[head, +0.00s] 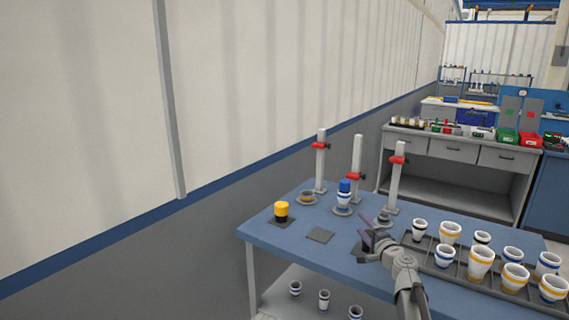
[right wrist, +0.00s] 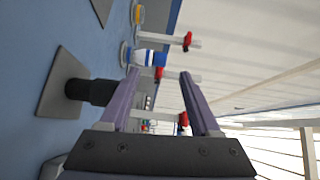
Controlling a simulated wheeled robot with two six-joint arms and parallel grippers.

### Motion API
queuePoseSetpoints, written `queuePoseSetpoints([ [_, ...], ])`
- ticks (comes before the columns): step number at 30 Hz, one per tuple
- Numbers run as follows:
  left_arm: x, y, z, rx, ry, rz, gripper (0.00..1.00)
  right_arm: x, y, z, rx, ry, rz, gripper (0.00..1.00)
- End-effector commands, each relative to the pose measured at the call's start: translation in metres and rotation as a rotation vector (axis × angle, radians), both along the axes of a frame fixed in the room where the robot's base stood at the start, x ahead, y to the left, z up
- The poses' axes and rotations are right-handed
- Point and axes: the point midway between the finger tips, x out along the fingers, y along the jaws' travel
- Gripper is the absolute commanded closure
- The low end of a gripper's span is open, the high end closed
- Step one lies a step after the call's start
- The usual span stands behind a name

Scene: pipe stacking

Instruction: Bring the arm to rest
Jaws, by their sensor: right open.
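My right gripper (head: 368,240) is over the blue table (head: 290,243), left of the rack of cups. In the right wrist view its two fingers (right wrist: 160,76) are apart with nothing held between them. A blue-and-white stack (head: 344,196) stands at the middle post. A yellow-and-black piece (head: 281,211) sits on a square plate at left. My left gripper is not in view.
Three grey posts with red clamps, such as the left post (head: 320,165), stand along the table's back. A dark rack (head: 456,271) holds several banded cups at right. A lower shelf holds more cups (head: 324,300).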

Motion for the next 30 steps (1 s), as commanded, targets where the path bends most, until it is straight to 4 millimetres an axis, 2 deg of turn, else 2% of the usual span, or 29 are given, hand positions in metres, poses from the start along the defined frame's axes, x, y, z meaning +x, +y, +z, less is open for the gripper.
queuePoseSetpoints([
  [8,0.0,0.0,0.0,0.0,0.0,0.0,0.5,-0.015,0.046,-0.013,-0.097,0.03,0.11,0.37],
  [14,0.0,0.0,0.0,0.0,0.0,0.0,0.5,-0.039,0.102,-0.034,-0.23,0.077,0.257,0.37],
  [17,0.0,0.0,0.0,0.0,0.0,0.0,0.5,-0.061,0.138,-0.051,-0.324,0.114,0.36,0.37],
  [20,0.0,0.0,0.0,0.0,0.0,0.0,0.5,-0.096,0.182,-0.077,-0.458,0.172,0.505,0.37],
  [23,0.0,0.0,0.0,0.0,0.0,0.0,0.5,-0.146,0.223,-0.112,-0.628,0.258,0.679,0.37],
  [24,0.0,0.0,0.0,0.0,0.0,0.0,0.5,-0.169,0.235,-0.127,-0.703,0.299,0.75,0.37],
  [27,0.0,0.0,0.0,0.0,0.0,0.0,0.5,-0.227,0.253,-0.162,-0.893,0.415,0.916,0.37],
  [30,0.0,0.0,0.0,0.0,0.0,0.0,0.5,-0.279,0.252,-0.189,-1.071,0.538,1.047,0.37],
])
